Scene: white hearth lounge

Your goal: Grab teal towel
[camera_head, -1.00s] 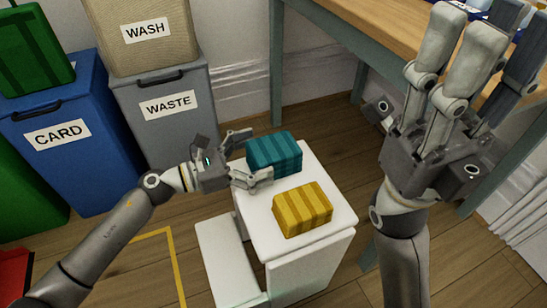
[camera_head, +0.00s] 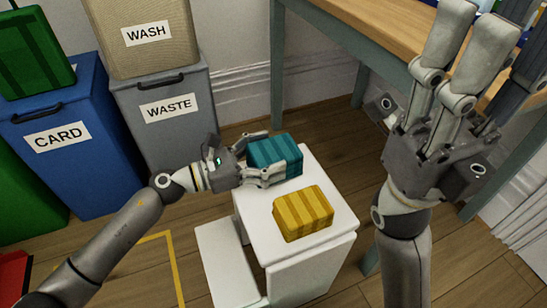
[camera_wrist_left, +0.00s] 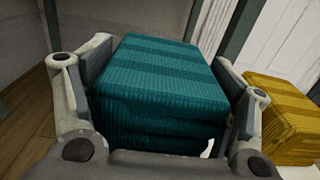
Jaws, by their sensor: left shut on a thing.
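The teal towel (camera_head: 276,152) is a folded, striped block on the far part of the white stand's top. My left gripper (camera_head: 268,160) reaches it from the left, with one finger on its far side and one on its near side. In the left wrist view the towel (camera_wrist_left: 160,85) fills the space between the two fingers, and the gripper is shut on it. The towel still appears to rest on the stand. My right gripper (camera_head: 455,60) is raised at the right with its fingers spread, open and empty.
A folded yellow towel (camera_head: 302,213) lies close by on the white stand (camera_head: 335,240). A blue CARD bin (camera_head: 90,160), a grey WASTE bin (camera_head: 170,115) and a beige WASH basket (camera_head: 140,60) stand at the back left. A wooden table (camera_head: 350,25) is at the back right.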

